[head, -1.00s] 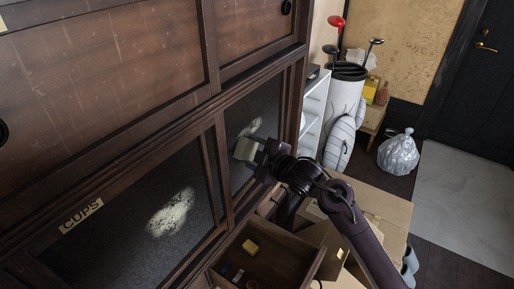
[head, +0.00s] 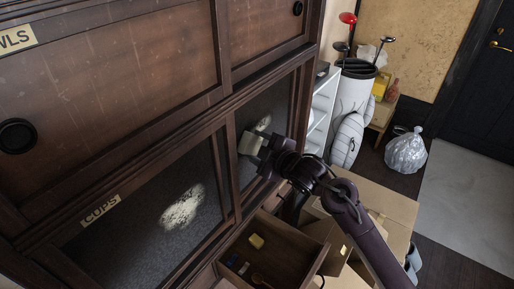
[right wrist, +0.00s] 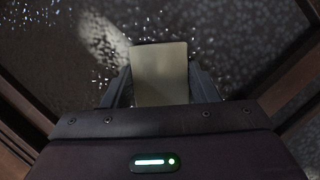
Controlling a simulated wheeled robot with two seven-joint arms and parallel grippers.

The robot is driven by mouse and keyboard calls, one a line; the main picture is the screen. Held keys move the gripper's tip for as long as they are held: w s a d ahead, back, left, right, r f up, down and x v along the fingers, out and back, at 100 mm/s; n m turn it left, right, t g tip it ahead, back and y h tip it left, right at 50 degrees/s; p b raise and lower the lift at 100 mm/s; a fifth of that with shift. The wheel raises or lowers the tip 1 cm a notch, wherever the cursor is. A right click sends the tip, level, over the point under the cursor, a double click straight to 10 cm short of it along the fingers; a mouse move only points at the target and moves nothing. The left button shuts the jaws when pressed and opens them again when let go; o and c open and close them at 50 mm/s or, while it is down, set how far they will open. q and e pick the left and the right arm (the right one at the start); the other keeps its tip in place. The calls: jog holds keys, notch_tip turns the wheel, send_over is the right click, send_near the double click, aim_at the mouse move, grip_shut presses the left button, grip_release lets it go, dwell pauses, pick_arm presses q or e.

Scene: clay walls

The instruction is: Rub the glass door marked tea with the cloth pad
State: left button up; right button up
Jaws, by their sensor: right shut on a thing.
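My right gripper (head: 263,150) is shut on a pale cloth pad (head: 250,143) at the right-hand glass door (head: 277,106) of the dark wooden cabinet. In the right wrist view the pad (right wrist: 160,75) sits between the two fingers, over dark glass with scattered white specks. I cannot tell for sure whether it touches the glass. A pale smudge (head: 264,123) shows on this door just above the pad. No tea label can be read here. The left-hand glass door (head: 135,245) has a label (head: 101,210) reading CUPS and a larger pale smudge (head: 182,208). My left gripper is out of view.
An open drawer (head: 283,262) with small items juts out below the right-hand door. Cardboard boxes (head: 385,205) stand beside it, near my right arm. A golf bag (head: 352,105) and a filled plastic bag (head: 404,152) stand farther back. Grey floor is clear at right.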

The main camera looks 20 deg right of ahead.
aim_at(272, 123)
jog(key=shift+w+d, duration=1.2)
jog(key=shift+d, duration=0.3)
jog(key=shift+w+d, duration=1.15)
jog(key=shift+d, duration=0.35)
jog(key=shift+w+d, duration=1.2)
jog(key=shift+d, duration=0.3)
jog(key=shift+d+p, duration=0.1)
jog(key=shift+p, duration=0.25)
jog(key=shift+s+a+p, duration=0.55)
jog(key=shift+s+a, duration=0.7)
jog(key=shift+a, duration=0.35)
jog(key=shift+s+a+p, duration=0.55)
jog(key=shift+s+a, duration=0.7)
jog(key=shift+a, duration=0.4)
jog(key=shift+s+a+p, duration=0.55)
jog(key=shift+s+a, duration=0.7)
jog(key=shift+a, duration=0.35)
jog(key=shift+d, duration=0.1)
jog(key=shift+s+d+p, duration=0.4)
jog(key=shift+s, duration=0.1)
jog(key=shift+s+d+p, duration=0.5)
jog(key=shift+s+d, duration=0.25)
jog(key=shift+s, duration=0.2)
jog(key=shift+s+d+p, duration=0.5)
jog(key=shift+s+d, duration=0.2)
jog(key=shift+s, duration=0.25)
